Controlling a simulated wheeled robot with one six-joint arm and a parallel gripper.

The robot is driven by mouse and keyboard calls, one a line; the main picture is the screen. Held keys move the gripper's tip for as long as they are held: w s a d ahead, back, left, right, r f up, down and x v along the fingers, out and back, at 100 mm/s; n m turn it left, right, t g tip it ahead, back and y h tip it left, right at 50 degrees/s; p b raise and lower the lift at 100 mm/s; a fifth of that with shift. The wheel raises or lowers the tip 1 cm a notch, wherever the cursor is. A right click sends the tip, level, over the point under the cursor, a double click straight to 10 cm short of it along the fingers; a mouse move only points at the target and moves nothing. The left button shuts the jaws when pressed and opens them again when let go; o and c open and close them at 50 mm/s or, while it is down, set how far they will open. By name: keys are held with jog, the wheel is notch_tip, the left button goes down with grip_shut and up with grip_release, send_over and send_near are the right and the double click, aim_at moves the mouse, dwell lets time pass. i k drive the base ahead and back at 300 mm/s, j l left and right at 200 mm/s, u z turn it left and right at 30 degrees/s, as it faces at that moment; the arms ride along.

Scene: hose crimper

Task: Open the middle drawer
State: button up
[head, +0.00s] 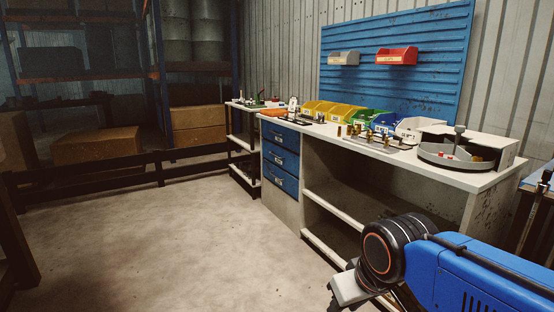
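The middle drawer (285,160) is the second of three blue drawers stacked in the left end of the pale workbench (440,178). It looks shut, its front in line with the other two, and has a light handle on its face. The top drawer (288,139) and the bottom drawer (287,183) also look shut. My gripper's fingers are not in view, and nothing is seen touching the drawers.
Several coloured bins (352,114), small metal parts and a round grey tray (455,160) are on the benchtop. A low black rail (110,178) runs before the shelving at left. The floor (180,240) before the drawers is clear.

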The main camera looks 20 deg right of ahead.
aim_at(289, 160)
jog(key=i+l+u, duration=0.1)
jog(key=i+l, duration=0.25)
jog(key=i, duration=0.3)
jog(key=i+l, duration=0.4)
jog(key=i, duration=0.2)
jog(key=i+l+u, duration=0.15)
jog(key=i+l, duration=0.25)
jog(key=i, duration=0.2)
jog(key=i+l, duration=0.45)
jog(key=i, duration=0.15)
jog(key=u, duration=0.05)
